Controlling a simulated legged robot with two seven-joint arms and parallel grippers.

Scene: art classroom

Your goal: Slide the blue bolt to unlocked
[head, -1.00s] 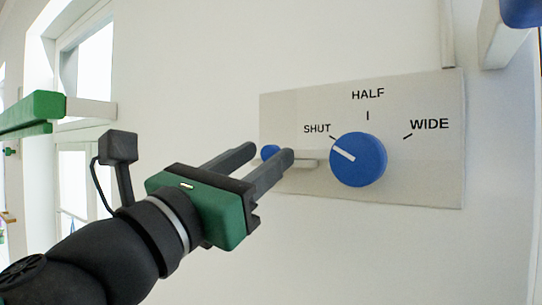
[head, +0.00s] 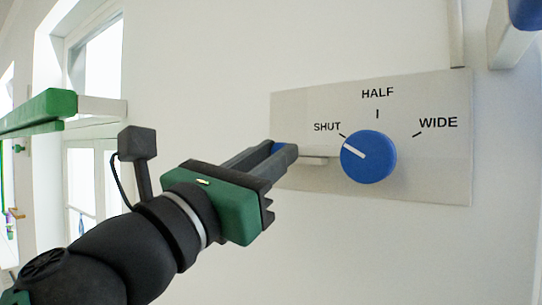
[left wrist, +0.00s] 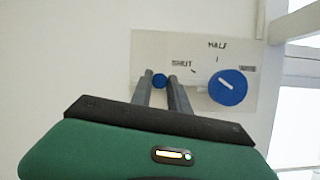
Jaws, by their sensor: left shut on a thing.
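The blue bolt (head: 276,148) is a small blue knob at the left part of a pale wall panel (head: 420,187). Most of it is hidden by my fingers in the head view; it also shows between the fingertips in the left wrist view (left wrist: 160,81). A pale bar (head: 314,161) runs right from it toward the dial. My left gripper (head: 282,152) is shut on the blue bolt, reaching in from the lower left. My right gripper is in neither view.
A large blue dial (head: 368,158) sits just right of the bolt, its white mark toward SHUT. A green bar (head: 38,108) on a white support is at the left. A blue part (head: 526,12) is at the top right corner. The wall below the panel is bare.

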